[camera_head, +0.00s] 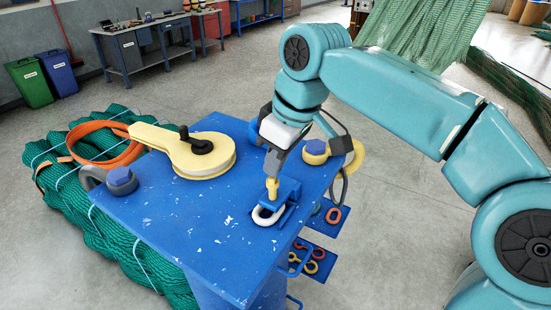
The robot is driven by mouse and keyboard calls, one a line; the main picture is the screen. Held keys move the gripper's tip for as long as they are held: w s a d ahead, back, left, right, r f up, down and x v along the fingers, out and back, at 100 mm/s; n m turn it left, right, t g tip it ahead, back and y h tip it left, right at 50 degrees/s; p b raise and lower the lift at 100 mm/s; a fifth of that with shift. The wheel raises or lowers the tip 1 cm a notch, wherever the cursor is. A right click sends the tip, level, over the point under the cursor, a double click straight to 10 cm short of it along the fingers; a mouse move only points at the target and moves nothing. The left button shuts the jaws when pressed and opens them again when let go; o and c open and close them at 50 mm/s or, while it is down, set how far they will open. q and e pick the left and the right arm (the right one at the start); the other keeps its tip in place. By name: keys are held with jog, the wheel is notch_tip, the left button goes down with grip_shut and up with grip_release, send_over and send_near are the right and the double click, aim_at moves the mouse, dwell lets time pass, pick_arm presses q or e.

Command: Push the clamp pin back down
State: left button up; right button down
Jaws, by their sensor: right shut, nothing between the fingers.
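The clamp pin (272,188) is yellow and stands upright in the blue clamp (288,192) near the right edge of the blue table (215,240). A white ring (267,216) sits at the clamp's base. My right gripper (273,172) points down directly above the pin, its shut fingertips at or very near the pin's top. Whether they touch cannot be told. My left gripper is not in view.
Green netting (70,200) is piled at left. The table's front is clear.

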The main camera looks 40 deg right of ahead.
aim_at(275, 180)
jog(key=f, duration=0.1)
jog(key=f+b, duration=0.1)
jog(key=f, duration=0.1)
jog(key=shift+s+d+b, duration=0.1)
jog(key=shift+d+b, duration=0.15)
jog(key=shift+b, duration=0.15)
jog(key=shift+a, duration=0.2)
jog(key=shift+d+r+p, duration=0.1)
jog(key=shift+r+p, duration=0.15)
jog(key=shift+p, duration=0.1)
jog(key=r+p, duration=0.4)
jog(key=shift+w+r, duration=0.15)
jog(key=shift+w, duration=0.05)
jog(key=a+v, duration=0.1)
jog(key=v, duration=0.8)
jog(key=shift+s+d+p, duration=0.2)
jog(key=shift+d+p, duration=0.1)
jog(key=shift+d, duration=0.2)
jog(key=shift+w+r, duration=0.1)
